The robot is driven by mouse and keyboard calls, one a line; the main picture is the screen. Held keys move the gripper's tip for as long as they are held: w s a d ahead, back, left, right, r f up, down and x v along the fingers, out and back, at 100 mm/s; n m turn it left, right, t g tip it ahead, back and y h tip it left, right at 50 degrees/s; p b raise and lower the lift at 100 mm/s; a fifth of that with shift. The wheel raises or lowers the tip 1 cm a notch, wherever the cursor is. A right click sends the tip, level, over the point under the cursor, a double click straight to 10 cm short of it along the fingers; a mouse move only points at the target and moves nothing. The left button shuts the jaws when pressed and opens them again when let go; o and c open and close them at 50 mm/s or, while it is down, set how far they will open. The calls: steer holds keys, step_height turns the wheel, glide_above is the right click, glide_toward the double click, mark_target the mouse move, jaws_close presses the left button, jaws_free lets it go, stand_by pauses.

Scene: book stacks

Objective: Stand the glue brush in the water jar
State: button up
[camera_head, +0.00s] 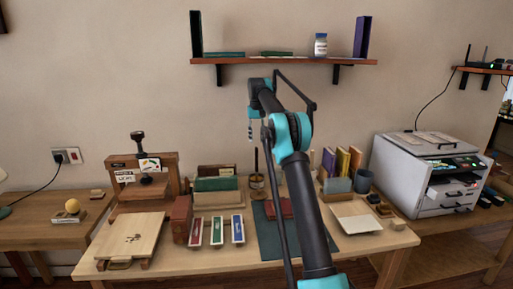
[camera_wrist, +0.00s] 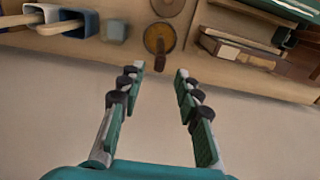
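My gripper (camera_wrist: 158,72) is open and empty in the wrist view, its two fingers well apart. In the head view my gripper (camera_head: 250,137) hangs fingers down, in front of the wall and above the table's back part. A dark upright handle, likely the glue brush (camera_head: 256,160), stands in a small brownish pot (camera_head: 257,183) below my gripper. In the wrist view the round amber pot (camera_wrist: 154,36) lies just beyond the fingertips, with the dark brush handle (camera_wrist: 162,46) over it. I cannot make out the water jar for certain; my arm hides part of the table beside the pot.
A block rack with coloured books (camera_head: 342,163) and a blue-grey mug (camera_head: 363,181) stand right of my arm. Green boards (camera_head: 216,184) stand left of the pot. A dark green mat (camera_head: 270,240) lies in front. A wall shelf (camera_head: 285,61) hangs above, behind my arm.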

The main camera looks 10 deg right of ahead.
steer(key=shift+r, duration=0.85)
steer(key=shift+s+r, duration=0.1)
steer(key=shift+s, duration=0.15)
steer(key=s+d+f+t, duration=0.1)
steer(key=s+f, duration=0.6)
steer(key=s, duration=1.1)
steer(key=s+d+f+t, duration=0.1)
steer(key=s+f, duration=0.6)
steer(key=s, duration=1.1)
steer(key=s+d+f+t, duration=0.2)
steer(key=s+f, duration=0.6)
steer(key=s, duration=1.1)
steer(key=shift+s+f, duration=0.1)
